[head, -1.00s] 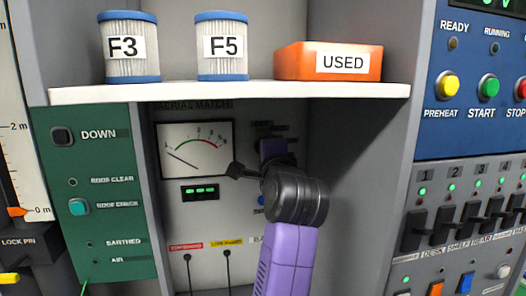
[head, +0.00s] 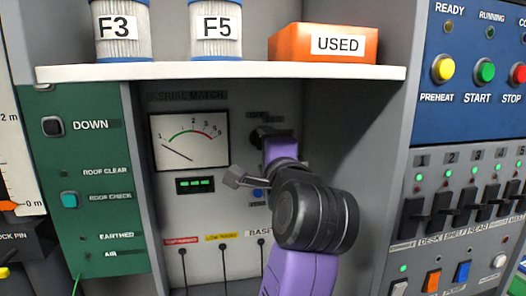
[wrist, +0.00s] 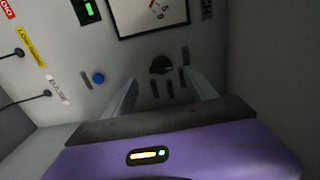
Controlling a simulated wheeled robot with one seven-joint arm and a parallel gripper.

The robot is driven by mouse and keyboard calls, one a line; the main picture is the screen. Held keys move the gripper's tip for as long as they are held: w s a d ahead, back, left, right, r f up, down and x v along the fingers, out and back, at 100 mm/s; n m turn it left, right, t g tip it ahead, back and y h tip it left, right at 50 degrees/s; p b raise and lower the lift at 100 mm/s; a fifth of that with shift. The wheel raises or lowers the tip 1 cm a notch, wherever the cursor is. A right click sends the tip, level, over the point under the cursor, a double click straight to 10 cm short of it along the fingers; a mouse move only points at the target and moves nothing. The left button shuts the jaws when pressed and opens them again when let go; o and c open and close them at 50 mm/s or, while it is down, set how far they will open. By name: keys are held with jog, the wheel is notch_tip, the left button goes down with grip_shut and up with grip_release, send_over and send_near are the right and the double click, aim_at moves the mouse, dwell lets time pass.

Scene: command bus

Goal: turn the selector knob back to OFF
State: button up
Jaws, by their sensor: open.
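The selector knob (wrist: 160,65) is a small dark round knob on the grey panel, with small dark label plates around it. In the wrist view it lies beyond and between the tips of my open gripper (wrist: 161,82). The jaws look apart from it and hold nothing. In the head view my purple gripper (head: 281,149) reaches into the recess under the shelf and covers part of the knob area. The knob's pointer position and label words are too small and dark to read.
A meter (head: 189,140) and a green display (head: 195,185) are left of the knob. A blue button (wrist: 98,78) is near it. Cables (head: 183,265) hang below. A shelf (head: 200,72) is above, with filters and an orange USED box (head: 300,43). A wall bounds the recess at right.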

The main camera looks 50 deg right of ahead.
dwell(0.6)
jog(key=s+a+r+n+t+h, duration=0.1)
jog(key=a+r+n+t+h, duration=0.1)
jog(key=a+r+n+t, duration=0.35)
jog(key=s+a+f+n+t+y, duration=0.35)
jog(key=a+f+n+y, duration=0.55)
jog(key=f+n, duration=0.55)
jog(key=s+a+f+n+g+y, duration=0.1)
jog(key=s+a+f+g, duration=0.1)
jog(key=s+f, duration=0.7)
jog(key=s+a+f+n+g+y, duration=0.1)
jog(key=s+f+g, duration=0.3)
jog(key=s+f, duration=0.5)
jog(key=s+a+f+n+g+y, duration=0.1)
jog(key=s+a+f+n+g, duration=0.1)
jog(key=s+f, duration=0.7)
jog(key=s+a+g, duration=0.1)
jog(key=s, duration=0.2)
jog(key=shift+n, duration=0.3)
